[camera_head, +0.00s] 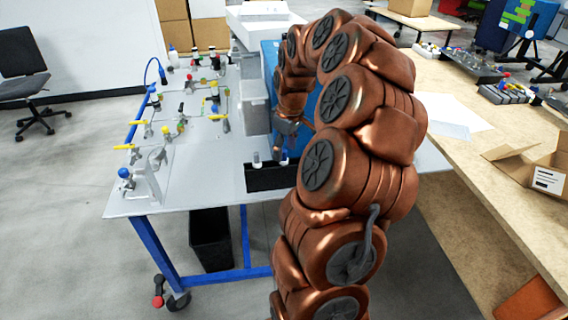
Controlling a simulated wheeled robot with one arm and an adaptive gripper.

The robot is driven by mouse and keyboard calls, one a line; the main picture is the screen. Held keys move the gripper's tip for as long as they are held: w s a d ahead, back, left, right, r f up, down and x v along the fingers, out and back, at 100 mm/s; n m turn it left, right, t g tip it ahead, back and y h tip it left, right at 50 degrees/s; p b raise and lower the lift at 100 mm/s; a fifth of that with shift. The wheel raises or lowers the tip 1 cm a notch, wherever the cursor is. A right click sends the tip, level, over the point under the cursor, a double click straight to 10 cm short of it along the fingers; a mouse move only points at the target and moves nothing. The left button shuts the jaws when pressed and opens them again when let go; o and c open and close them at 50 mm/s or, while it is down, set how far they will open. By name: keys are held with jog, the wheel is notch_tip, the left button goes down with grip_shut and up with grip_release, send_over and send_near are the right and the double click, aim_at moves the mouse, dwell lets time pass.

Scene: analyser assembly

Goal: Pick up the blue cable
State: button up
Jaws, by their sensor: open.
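A blue cable (154,66) arches up in a thin loop at the far left edge of the grey table (185,195), beside the valves and fittings. My copper arm rises in front of the table and curves over, with its end hanging above the table's right part. My gripper (283,150) is small and partly hidden in this view. It is open, pointing down near a black tray, and well to the right of the blue cable. I see nothing held in it.
Several valves with yellow handles (126,147) and fittings cover the table's left half. A white and blue analyser (257,95) stands behind my gripper. A black bin (210,240) is under the table. A wooden bench (475,215) with an open carton (538,168) is at right.

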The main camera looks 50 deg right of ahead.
jog(key=shift+w+a+f, duration=0.1)
jog(key=shift+f, duration=1.2)
grip_shut()
